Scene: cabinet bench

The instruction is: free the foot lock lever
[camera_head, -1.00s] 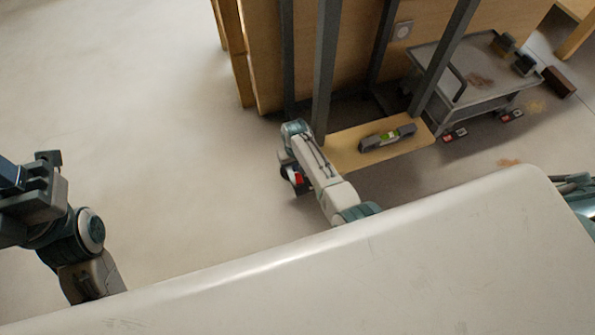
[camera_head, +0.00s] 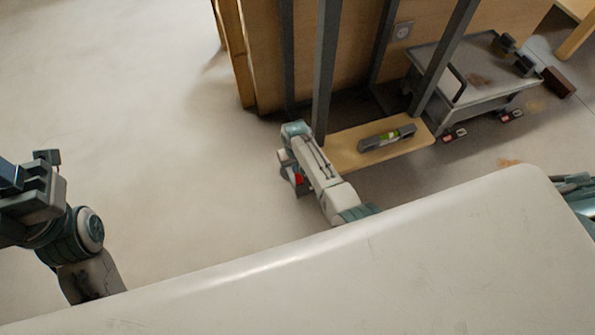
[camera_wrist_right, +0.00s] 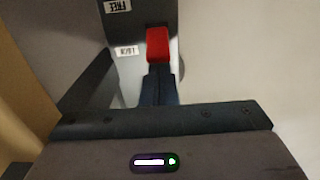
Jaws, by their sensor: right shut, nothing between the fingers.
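The red foot lock lever (camera_wrist_right: 157,44) shows in the right wrist view on a grey plate (camera_wrist_right: 141,84). Its red pad is beside the LOCK label (camera_wrist_right: 126,51); the FREE label (camera_wrist_right: 117,5) is farther up. My right gripper (camera_wrist_right: 158,72) is shut and empty, its fingertips at the pad's lower edge; I cannot tell whether they touch. In the head view my right gripper (camera_head: 302,188) points down beside a small red patch (camera_head: 298,179), probably the lever. My left arm's end (camera_head: 35,190) is at the left edge, its fingers not clearly seen.
Dark upright posts (camera_head: 325,70) and a wooden shelf (camera_head: 350,156) holding a grey and green item (camera_head: 388,138) stand beside my right arm. A grey cart (camera_head: 470,85) with red-marked feet (camera_head: 454,135) is farther right. The floor (camera_head: 140,130) at the left is clear.

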